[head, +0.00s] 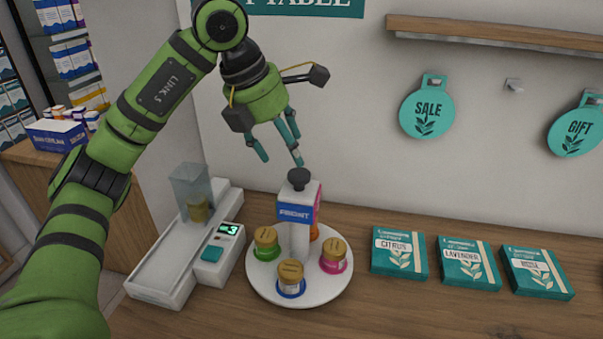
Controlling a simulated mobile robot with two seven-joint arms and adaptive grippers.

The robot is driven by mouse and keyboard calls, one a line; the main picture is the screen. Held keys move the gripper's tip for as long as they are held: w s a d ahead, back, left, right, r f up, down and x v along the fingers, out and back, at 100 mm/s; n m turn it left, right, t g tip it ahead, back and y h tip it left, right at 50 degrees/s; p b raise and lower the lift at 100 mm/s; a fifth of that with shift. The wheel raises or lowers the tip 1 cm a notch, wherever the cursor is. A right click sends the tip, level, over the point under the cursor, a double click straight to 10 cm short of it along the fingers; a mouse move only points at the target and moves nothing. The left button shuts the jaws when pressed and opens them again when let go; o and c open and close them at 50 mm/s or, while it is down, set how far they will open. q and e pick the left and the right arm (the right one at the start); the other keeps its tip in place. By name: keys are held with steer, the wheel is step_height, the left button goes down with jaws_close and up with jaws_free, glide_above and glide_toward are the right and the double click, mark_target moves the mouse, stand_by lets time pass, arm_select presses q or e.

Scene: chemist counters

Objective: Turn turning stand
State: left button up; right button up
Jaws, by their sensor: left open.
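The turning stand (261,286) is a round white plate on the wooden counter, with a white central post. A dark knob (299,179) tops the post, and a blue label reading "FRONT" (296,214) faces me, with a pink side to its right. Jars with gold lids stand around the post: a green one (267,243), a blue one (291,278), a pink one (333,255) and an orange one mostly hidden behind the post. My left gripper (277,157) is open and empty, pointing down above and slightly left of the knob, apart from it in the picture. My right gripper is not in view.
A white device with a small display (228,229) and a clear container (193,186) stands close left of the stand. Teal boxes (399,252) lie to the right. A wooden shelf (500,35) and teal tags (427,108) are on the wall.

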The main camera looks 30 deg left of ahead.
mark_target(299, 173)
arm_select(q)
steer(key=p+x, duration=0.1)
steer(key=x, duration=0.3)
steer(key=shift+w+d+f, duration=0.1)
steer(key=shift+x, duration=1.15)
steer(key=c, duration=1.2)
jaws_close()
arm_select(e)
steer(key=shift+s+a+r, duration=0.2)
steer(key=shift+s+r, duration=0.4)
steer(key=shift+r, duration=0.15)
